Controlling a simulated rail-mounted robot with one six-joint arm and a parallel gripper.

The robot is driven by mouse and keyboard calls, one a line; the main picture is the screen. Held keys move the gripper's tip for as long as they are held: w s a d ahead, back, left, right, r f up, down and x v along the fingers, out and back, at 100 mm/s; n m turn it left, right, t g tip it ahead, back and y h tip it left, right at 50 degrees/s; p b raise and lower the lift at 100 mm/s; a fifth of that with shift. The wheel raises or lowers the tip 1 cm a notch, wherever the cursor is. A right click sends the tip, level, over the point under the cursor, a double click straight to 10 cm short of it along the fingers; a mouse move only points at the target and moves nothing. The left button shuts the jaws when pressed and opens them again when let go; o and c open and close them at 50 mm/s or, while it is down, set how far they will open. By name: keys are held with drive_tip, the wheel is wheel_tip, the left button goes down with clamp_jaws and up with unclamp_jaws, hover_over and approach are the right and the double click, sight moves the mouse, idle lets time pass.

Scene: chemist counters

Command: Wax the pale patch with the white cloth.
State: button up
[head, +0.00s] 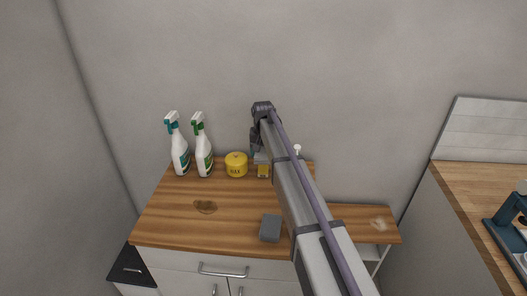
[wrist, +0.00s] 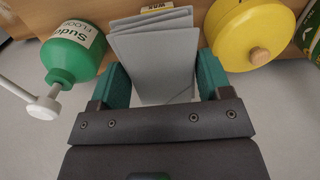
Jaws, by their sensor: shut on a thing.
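My gripper (head: 261,150) is at the back of the wooden counter, partly hidden by my arm. In the wrist view its green fingers (wrist: 160,88) are shut on a folded, pale grey-white cloth (wrist: 158,55), which shows several layers. A small yellow label reading WAX (wrist: 157,6) lies just beyond the cloth. The yellow wax tin (head: 236,165) stands left of my gripper in the head view; its wooden knob shows in the wrist view (wrist: 258,56). A pale patch (head: 379,224) lies on the lower wooden surface at the right.
Two white spray bottles (head: 178,150) (head: 203,152) stand at the back left. A brown stain (head: 205,206) marks the counter, and a dark grey block (head: 270,228) sits near its front. A green bottle (wrist: 72,55) is beside my gripper. Another counter (head: 480,205) stands far right.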

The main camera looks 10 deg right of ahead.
sight(263, 170)
drive_tip(key=shift+f+b, duration=2.5)
drive_tip(key=shift+f, duration=0.3)
drive_tip(key=shift+f+b, duration=0.5)
drive_tip(key=shift+r, duration=0.1)
wheel_tip(263, 170, up, 7)
drive_tip(key=p, duration=0.7)
